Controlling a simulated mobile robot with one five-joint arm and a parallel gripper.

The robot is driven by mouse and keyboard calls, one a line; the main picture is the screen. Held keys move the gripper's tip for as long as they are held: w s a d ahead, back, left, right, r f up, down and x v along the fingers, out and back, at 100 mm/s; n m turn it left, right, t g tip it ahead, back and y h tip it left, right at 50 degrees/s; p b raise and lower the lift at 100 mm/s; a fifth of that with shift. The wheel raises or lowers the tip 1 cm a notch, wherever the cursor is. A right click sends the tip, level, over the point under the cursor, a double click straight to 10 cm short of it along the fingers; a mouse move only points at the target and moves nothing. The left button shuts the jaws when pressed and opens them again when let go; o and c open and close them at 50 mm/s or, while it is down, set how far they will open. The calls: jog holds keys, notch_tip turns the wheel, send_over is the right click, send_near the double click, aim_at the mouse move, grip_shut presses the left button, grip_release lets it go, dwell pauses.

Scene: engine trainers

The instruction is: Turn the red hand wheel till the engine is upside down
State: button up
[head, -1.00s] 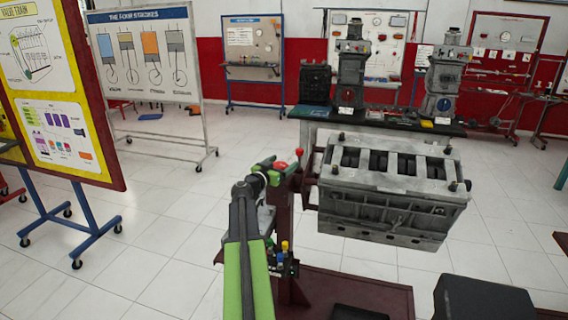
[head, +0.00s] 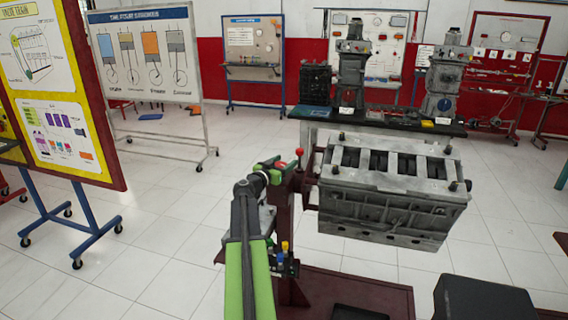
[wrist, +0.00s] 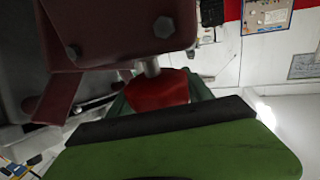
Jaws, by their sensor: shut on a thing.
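The grey engine block (head: 390,205) hangs on the right side of a dark red stand (head: 287,220), its face with several openings turned upward. The red hand wheel (head: 285,170) is at the stand's upper left, mostly hidden by my gripper. My green gripper (head: 270,168) reaches it from the left. In the wrist view, a red part of the wheel (wrist: 158,90) sits between the jaws of my gripper (wrist: 160,105), which are shut on it. A shaft runs from the wheel to the dark red bracket (wrist: 115,30).
A red ball knob (head: 299,152) stands just right of the wheel. A dark box (head: 483,300) is at the front right. A bench (head: 385,122) with engine models is behind. Display boards stand left. The tiled floor (head: 160,240) at left is clear.

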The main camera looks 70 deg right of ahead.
jog(key=shift+m+g, duration=0.3)
jog(key=shift+g, duration=0.2)
jog(key=m+g+y, duration=0.1)
jog(key=g, duration=0.1)
jog(key=m+g+y, duration=0.1)
jog(key=g, duration=0.1)
jog(key=shift+s+f+m, duration=0.1)
jog(key=shift+s+m, duration=0.05)
jog(key=shift+m, duration=0.25)
jog(key=m+g+y, duration=0.2)
jog(key=g, duration=0.1)
jog(key=m+g+y, duration=0.1)
jog(key=shift+s+a+m+y, duration=0.25)
jog(key=shift+s+m+y, duration=0.05)
jog(key=m+g+y, duration=0.3)
jog(key=shift+s+a+y, duration=0.3)
jog(key=shift+a+y, duration=0.1)
jog(key=shift+s+a+m+g+y, duration=0.1)
jog(key=shift+a+m+g+y, duration=0.2)
jog(key=shift+m+y, duration=0.45)
jog(key=shift+s+a+m+g+y, duration=0.1)
jog(key=shift+m+g+y, duration=0.35)
jog(key=shift+y, duration=0.6)
jog(key=o, duration=1.4)
